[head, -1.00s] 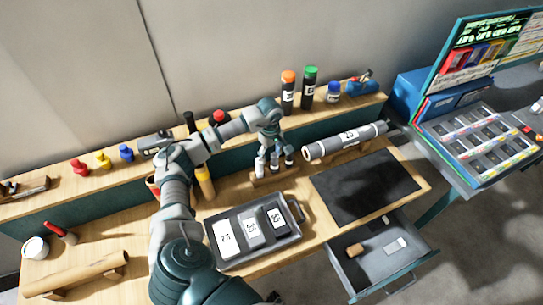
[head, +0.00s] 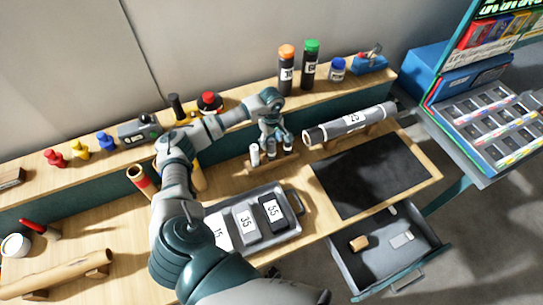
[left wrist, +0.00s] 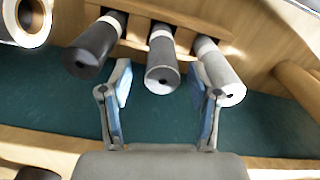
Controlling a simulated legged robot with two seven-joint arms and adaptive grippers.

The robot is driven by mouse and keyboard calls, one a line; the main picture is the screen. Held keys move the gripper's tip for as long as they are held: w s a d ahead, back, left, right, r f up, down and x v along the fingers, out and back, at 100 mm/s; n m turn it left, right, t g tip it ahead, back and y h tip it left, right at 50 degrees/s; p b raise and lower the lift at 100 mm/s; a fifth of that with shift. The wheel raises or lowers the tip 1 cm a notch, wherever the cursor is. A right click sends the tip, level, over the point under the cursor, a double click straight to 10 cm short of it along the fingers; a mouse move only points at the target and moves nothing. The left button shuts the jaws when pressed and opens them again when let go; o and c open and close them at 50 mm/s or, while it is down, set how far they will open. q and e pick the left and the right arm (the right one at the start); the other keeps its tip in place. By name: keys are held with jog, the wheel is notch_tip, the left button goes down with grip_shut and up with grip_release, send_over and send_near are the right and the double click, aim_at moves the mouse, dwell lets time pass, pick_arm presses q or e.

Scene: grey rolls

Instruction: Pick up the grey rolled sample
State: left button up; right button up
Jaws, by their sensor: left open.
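Three small rolls stand in a wooden rack (head: 259,166). In the left wrist view they are a black roll (left wrist: 92,52), a mid-grey roll (left wrist: 162,68) in the middle and a light grey roll (left wrist: 222,75) on the right. My left gripper (head: 270,141) is at the rack in the head view. In the left wrist view its open blue-padded fingers (left wrist: 163,82) lie on either side of the mid-grey roll's end, with gaps on both sides. Nothing is held. My right gripper is not in view.
A large grey roll marked 25 (head: 350,123) lies on supports right of the rack. A tray (head: 278,239) with numbered samples is in front, beside a black mat (head: 370,177). An open drawer (head: 385,262) juts out at front right. Bottles (head: 287,75) line the back shelf.

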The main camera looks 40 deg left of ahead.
aim_at(272, 152)
pick_arm(q)
notch_tip(272, 152, down, 2)
jog(key=shift+a+f+b, duration=0.1)
jog(key=shift+a+b, duration=0.05)
jog(key=shift+b, duration=0.15)
jog(key=shift+s+f+b, duration=0.15)
jog(key=shift+f+b, duration=0.25)
jog(key=shift+f, duration=0.2)
jog(key=shift+d+f+b, duration=0.7)
jog(key=shift+d+f, duration=0.05)
jog(key=shift+f, duration=0.65)
jog(key=shift+a, duration=0.4)
jog(key=shift+a+f, duration=0.1)
jog(key=shift+a, duration=0.05)
jog(key=shift+c, duration=0.8)
jog(key=shift+s, duration=0.1)
jog(key=c, duration=0.4)
grip_shut()
jog(key=shift+d, duration=0.4)
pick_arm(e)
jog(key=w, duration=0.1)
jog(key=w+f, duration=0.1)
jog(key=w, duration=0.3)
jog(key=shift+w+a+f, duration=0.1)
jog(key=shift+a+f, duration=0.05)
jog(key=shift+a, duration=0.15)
